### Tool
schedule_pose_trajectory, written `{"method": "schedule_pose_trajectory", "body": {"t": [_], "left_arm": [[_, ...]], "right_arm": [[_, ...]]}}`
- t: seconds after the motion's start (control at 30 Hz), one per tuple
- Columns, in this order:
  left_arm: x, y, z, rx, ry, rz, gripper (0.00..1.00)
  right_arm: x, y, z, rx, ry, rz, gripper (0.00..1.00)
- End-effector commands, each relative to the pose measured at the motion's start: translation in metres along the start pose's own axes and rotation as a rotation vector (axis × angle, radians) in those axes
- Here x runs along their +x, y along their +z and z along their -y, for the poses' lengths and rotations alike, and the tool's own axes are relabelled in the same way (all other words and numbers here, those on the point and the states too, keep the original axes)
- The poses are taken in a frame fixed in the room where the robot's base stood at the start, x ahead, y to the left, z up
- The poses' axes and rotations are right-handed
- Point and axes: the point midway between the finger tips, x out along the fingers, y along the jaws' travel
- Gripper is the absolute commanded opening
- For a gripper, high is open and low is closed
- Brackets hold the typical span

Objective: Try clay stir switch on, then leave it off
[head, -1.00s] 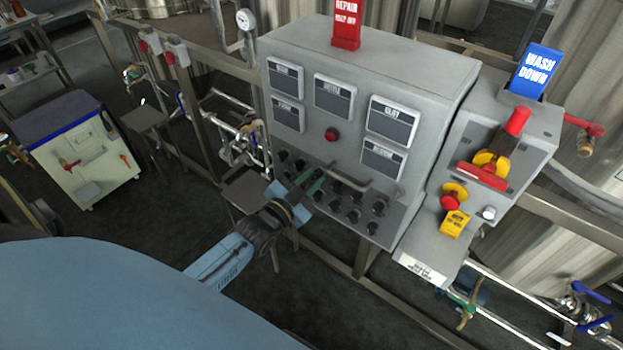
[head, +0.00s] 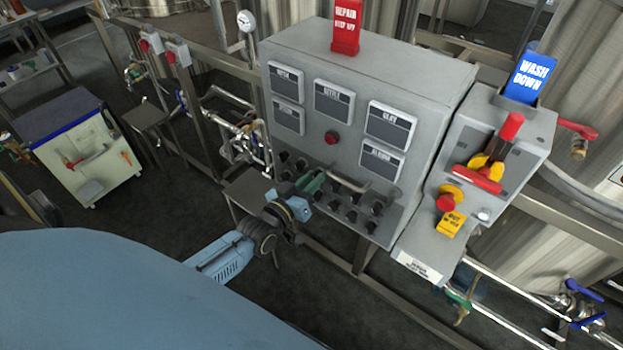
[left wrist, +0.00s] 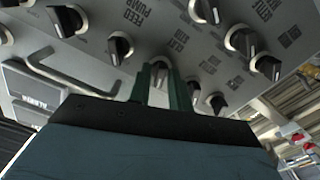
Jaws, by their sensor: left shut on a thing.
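The grey control panel (head: 290,115) carries rows of black rotary switches on its lower sloped face. My left gripper (head: 314,182) reaches that face from the front left. In the left wrist view my left gripper's two green fingers (left wrist: 164,84) stand on either side of a black switch knob (left wrist: 160,66) and are shut on it. The fingers partly hide this knob. A display labelled CLAY (head: 390,126) sits on the upper right of the panel. My right gripper is not in view.
Neighbouring knobs (left wrist: 121,46) stand close around the fingers. A bar handle (head: 348,180) crosses the switch face just right of the gripper. A red REPAIR sign (head: 345,28) stands on top. A grey box (head: 462,138) with a red-handled switch adjoins on the right.

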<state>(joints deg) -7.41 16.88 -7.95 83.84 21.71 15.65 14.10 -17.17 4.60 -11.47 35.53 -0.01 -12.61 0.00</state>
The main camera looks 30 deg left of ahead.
Motion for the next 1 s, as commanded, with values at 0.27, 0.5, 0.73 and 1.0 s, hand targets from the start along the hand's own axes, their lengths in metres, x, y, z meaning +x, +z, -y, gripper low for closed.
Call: {"method": "schedule_pose_trajectory", "body": {"t": [0.27,0.5,0.73,1.0], "left_arm": [[-0.0002,0.0007,0.0003,-0.142,-0.001,0.002,0.00],[-0.0002,0.0007,0.0003,-0.192,-0.001,0.002,0.00],[-0.0003,0.0008,0.0003,-0.202,-0.001,0.002,0.00],[-0.0003,0.0008,0.0002,-0.201,-0.001,0.002,0.28]], "right_arm": [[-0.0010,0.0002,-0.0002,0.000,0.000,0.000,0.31],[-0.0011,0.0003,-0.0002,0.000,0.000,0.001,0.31],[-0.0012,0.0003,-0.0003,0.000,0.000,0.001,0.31],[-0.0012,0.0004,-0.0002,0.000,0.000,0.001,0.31]]}}
